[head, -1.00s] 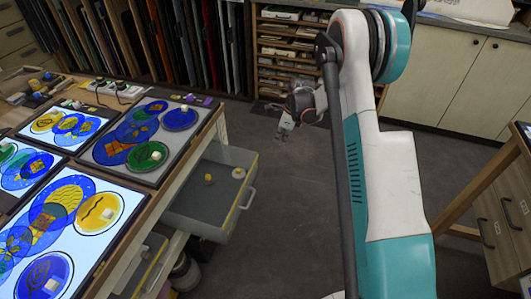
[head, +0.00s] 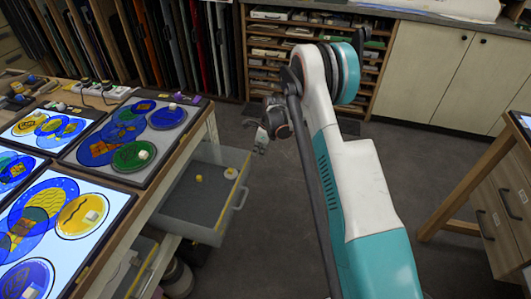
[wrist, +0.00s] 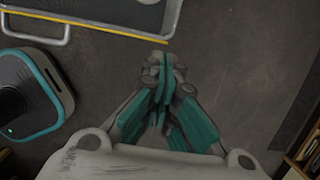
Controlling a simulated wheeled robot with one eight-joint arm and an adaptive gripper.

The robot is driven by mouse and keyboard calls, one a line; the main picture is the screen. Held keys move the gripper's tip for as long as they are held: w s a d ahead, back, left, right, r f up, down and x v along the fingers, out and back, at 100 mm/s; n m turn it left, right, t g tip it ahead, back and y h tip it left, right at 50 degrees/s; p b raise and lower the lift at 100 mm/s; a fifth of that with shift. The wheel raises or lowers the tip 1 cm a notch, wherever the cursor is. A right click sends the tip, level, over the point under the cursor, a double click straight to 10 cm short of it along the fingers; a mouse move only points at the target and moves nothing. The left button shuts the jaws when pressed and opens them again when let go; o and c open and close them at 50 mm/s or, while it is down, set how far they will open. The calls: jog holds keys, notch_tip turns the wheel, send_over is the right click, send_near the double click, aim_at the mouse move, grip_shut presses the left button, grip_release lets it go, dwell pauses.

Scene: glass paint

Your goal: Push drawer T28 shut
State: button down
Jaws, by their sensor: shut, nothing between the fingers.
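An open drawer (head: 197,208) with a grey floor, pale clear-looking walls, a yellow edge and a bar handle sticks out from under the workbench at left. I cannot read a T28 label on it. It holds a small yellow thing and a pale round knob-like thing. In the wrist view the drawer (wrist: 110,12) shows at the top left, with its handle at the front. My gripper (head: 262,140) is shut and empty, off the far front corner of the drawer, apart from it. In the wrist view my gripper (wrist: 163,62) is below the drawer's yellow edge, with floor around it.
The workbench (head: 205,122) carries light panels with coloured glass discs. A second drawer (head: 140,268) shows lower left, partly cut off. Shelves (head: 275,62) and cabinets (head: 425,80) stand at the back. A wooden drawer table (head: 490,190) is at right. Open floor (head: 285,220) lies between.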

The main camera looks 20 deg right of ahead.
jog(key=shift+w+a, duration=0.15)
jog(key=shift+a, duration=0.05)
jog(key=w+a, duration=0.7)
jog(key=a, duration=0.3)
jog(key=shift+w+a+b, duration=0.35)
jog(key=shift+w+b, duration=0.05)
